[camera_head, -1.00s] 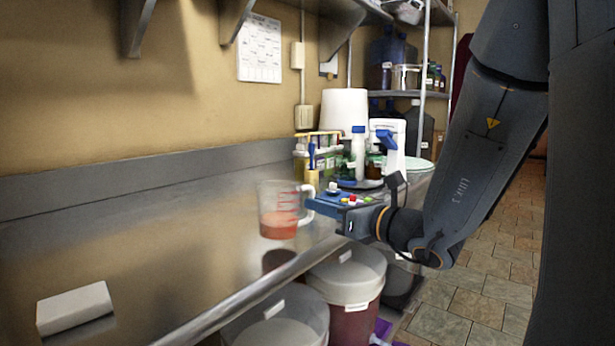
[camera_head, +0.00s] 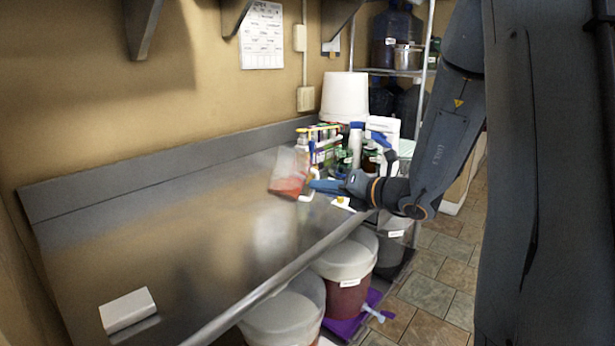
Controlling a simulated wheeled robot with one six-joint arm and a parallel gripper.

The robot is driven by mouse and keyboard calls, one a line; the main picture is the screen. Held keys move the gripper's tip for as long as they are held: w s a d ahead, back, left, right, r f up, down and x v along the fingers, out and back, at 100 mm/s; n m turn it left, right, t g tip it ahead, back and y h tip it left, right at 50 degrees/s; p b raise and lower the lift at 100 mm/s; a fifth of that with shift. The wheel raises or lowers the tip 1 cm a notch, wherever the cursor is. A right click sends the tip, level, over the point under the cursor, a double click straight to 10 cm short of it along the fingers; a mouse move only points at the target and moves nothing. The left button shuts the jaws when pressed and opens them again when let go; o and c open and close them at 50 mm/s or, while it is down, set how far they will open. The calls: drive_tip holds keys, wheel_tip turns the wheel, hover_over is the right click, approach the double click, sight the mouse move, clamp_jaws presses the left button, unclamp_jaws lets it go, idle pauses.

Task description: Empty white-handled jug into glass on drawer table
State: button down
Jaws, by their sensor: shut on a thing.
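The jug (camera_head: 289,172) is clear with a white handle and holds red liquid in its lower part. My gripper (camera_head: 316,186) is shut on its handle from the right and holds it above the steel counter. No glass and no drawer table can be made out in this view.
The steel counter (camera_head: 180,225) is mostly bare, with a white block (camera_head: 128,311) at its near left. Bottles and a white bucket (camera_head: 344,97) crowd its far end. Lidded buckets (camera_head: 345,262) stand below its front edge. Tiled floor (camera_head: 428,295) lies open at right.

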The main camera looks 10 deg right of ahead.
drive_tip(key=shift+s+a+f+m+g+y+p, duration=0.2)
drive_tip(key=shift+f+m+g+p, duration=0.15)
drive_tip(key=shift+m+p, duration=0.3)
drive_tip(key=shift+s+a+f+m+g+y+p, duration=0.15)
drive_tip(key=shift+f+m+g+p, duration=0.1)
drive_tip(key=shift+f+m+p, duration=0.25)
drive_tip(key=shift+f+m+p, duration=0.1)
drive_tip(key=shift+m+p, duration=0.25)
drive_tip(key=shift+p, duration=0.05)
drive_tip(key=shift+s+a+r+m+g+p, duration=0.2)
drive_tip(key=shift+m+g+p, duration=0.15)
drive_tip(key=shift+p, duration=0.85)
drive_tip(key=shift+y+p, duration=0.25)
drive_tip(key=shift+p, duration=0.15)
drive_tip(key=shift+s+r+m+p, duration=0.2)
drive_tip(key=shift+m+p, duration=0.45)
drive_tip(key=shift+p, duration=0.85)
drive_tip(key=shift+s+a+r+m+g+y+p, duration=0.25)
drive_tip(key=shift+m+g+y+p, duration=0.15)
drive_tip(key=shift+p, duration=0.4)
drive_tip(key=shift+a+r+m+p, duration=0.15)
drive_tip(key=shift+m+p, duration=0.35)
drive_tip(key=shift+p, duration=0.6)
drive_tip(key=shift+s+f+m+g+y+p, duration=0.15)
drive_tip(key=shift+f+m+g+y+p, duration=0.1)
drive_tip(key=shift+m+y+p, duration=0.35)
